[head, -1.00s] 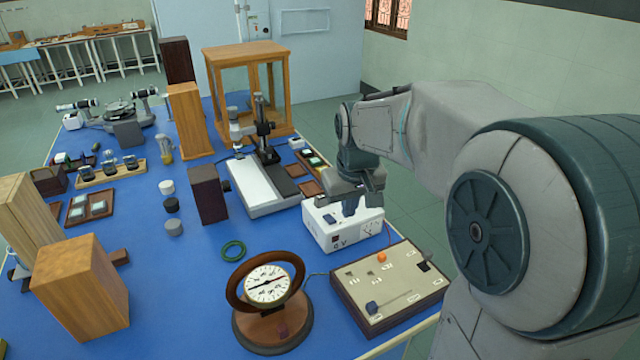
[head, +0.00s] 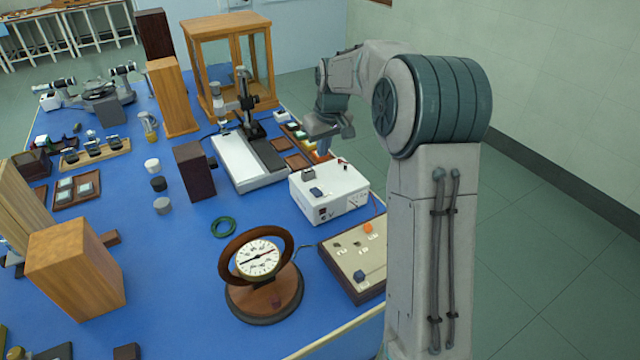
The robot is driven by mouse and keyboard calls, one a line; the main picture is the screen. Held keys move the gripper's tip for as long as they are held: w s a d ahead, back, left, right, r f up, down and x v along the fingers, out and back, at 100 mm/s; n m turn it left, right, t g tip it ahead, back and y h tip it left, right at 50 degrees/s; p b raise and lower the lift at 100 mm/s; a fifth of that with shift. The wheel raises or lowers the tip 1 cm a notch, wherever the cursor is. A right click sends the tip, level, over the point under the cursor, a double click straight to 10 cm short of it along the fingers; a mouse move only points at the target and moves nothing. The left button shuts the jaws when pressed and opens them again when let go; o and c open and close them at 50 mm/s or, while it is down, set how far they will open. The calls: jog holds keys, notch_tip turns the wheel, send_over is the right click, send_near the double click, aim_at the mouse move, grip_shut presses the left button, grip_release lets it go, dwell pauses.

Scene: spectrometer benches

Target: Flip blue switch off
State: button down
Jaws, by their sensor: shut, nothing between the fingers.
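A white power box (head: 335,202) stands on the blue table near its right edge. A small blue switch (head: 316,191) sits on its top at the front left, beside a dark switch (head: 308,174). The blue switch is too small here to tell which way it is tipped. My gripper (head: 325,150) is shut and empty, pointing down just behind the box's top, apart from the blue switch. Its fingertips are small and partly hidden in shadow.
A microscope stand (head: 250,160) and glass cabinet (head: 228,65) are behind.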

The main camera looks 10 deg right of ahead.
jog(key=p, duration=0.3)
send_over(318, 192)
jog(key=f, duration=1.2)
jog(key=shift+s+d+f, duration=0.2)
jog(key=shift+s, duration=0.15)
jog(key=shift+f, duration=0.65)
